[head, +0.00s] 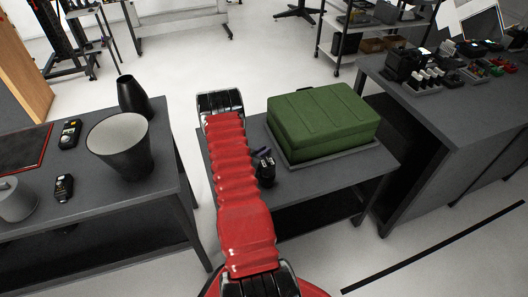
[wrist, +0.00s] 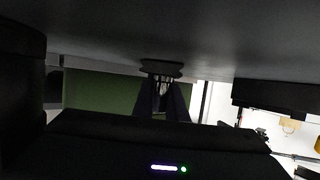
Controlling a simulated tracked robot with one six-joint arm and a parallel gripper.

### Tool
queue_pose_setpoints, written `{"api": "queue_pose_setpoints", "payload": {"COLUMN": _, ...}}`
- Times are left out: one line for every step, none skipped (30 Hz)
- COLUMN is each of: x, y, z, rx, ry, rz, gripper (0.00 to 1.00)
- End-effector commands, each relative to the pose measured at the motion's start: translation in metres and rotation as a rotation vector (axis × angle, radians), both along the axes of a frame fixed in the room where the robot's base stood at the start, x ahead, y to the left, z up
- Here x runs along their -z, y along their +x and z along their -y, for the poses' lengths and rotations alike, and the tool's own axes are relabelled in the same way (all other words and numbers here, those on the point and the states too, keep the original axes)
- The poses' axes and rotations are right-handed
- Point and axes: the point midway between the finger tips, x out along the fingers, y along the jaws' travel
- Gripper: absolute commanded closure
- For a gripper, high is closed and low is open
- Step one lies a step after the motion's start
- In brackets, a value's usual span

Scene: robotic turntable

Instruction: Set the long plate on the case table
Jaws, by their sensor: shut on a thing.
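My gripper (head: 264,153) is low over the case table (head: 327,176), beside my red arm and left of the green case (head: 322,119). In the wrist view, which appears upside down, the dark fingers (wrist: 161,82) are shut on a small dark flat piece, which looks like the long plate (wrist: 160,68). It is close to a broad dark surface (wrist: 225,38), apparently the tabletop; I cannot tell whether they touch. The plate cannot be made out in the head view. The green case also shows in the wrist view (wrist: 95,92), behind the fingers.
The case sits on a thin grey tray (head: 335,151) covering the table's right part. On the left table are a grey vessel (head: 122,150), a black vase (head: 132,97) and small black devices (head: 69,134). A crowded bench (head: 440,120) stands right. Clear tabletop shows in front of the tray.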

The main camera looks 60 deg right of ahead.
Motion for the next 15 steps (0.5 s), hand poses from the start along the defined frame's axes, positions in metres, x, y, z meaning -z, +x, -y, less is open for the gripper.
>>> {"api": "queue_pose_setpoints", "payload": {"x": 0.0104, "y": -0.0035, "z": -0.0008, "rx": 0.007, "ry": 0.003, "rz": 0.005, "gripper": 0.87}}
{"api": "queue_pose_setpoints", "payload": {"x": 0.0103, "y": -0.0036, "z": -0.0007, "rx": 0.007, "ry": 0.003, "rz": 0.005, "gripper": 0.85}}
{"api": "queue_pose_setpoints", "payload": {"x": 0.0104, "y": -0.0038, "z": -0.0006, "rx": 0.008, "ry": 0.003, "rz": 0.005, "gripper": 0.82}}
{"api": "queue_pose_setpoints", "payload": {"x": 0.0105, "y": -0.0039, "z": -0.0004, "rx": 0.008, "ry": 0.003, "rz": 0.005, "gripper": 0.8}}
{"api": "queue_pose_setpoints", "payload": {"x": 0.0104, "y": -0.004, "z": -0.0003, "rx": 0.008, "ry": 0.002, "rz": 0.005, "gripper": 0.78}}
{"api": "queue_pose_setpoints", "payload": {"x": 0.0104, "y": -0.0042, "z": -0.0002, "rx": 0.008, "ry": 0.002, "rz": 0.005, "gripper": 0.75}}
{"api": "queue_pose_setpoints", "payload": {"x": 0.0103, "y": -0.0043, "z": -0.0002, "rx": 0.009, "ry": 0.002, "rz": 0.004, "gripper": 0.73}}
{"api": "queue_pose_setpoints", "payload": {"x": 0.0104, "y": -0.0044, "z": -0.0001, "rx": 0.009, "ry": 0.002, "rz": 0.004, "gripper": 0.71}}
{"api": "queue_pose_setpoints", "payload": {"x": 0.0103, "y": -0.0045, "z": 0.0, "rx": 0.009, "ry": 0.002, "rz": 0.004, "gripper": 0.7}}
{"api": "queue_pose_setpoints", "payload": {"x": 0.0104, "y": -0.0046, "z": 0.0001, "rx": 0.009, "ry": 0.002, "rz": 0.004, "gripper": 0.7}}
{"api": "queue_pose_setpoints", "payload": {"x": 0.0104, "y": -0.0046, "z": 0.0001, "rx": 0.009, "ry": 0.002, "rz": 0.004, "gripper": 0.7}}
{"api": "queue_pose_setpoints", "payload": {"x": 0.0103, "y": -0.0047, "z": 0.0002, "rx": 0.009, "ry": 0.002, "rz": 0.004, "gripper": 0.7}}
{"api": "queue_pose_setpoints", "payload": {"x": 0.0104, "y": -0.0048, "z": 0.0003, "rx": 0.01, "ry": 0.002, "rz": 0.004, "gripper": 0.7}}
{"api": "queue_pose_setpoints", "payload": {"x": 0.0104, "y": -0.0048, "z": 0.0003, "rx": 0.01, "ry": 0.002, "rz": 0.004, "gripper": 0.7}}
{"api": "queue_pose_setpoints", "payload": {"x": 0.0102, "y": -0.005, "z": 0.0003, "rx": 0.01, "ry": 0.001, "rz": 0.004, "gripper": 0.7}}
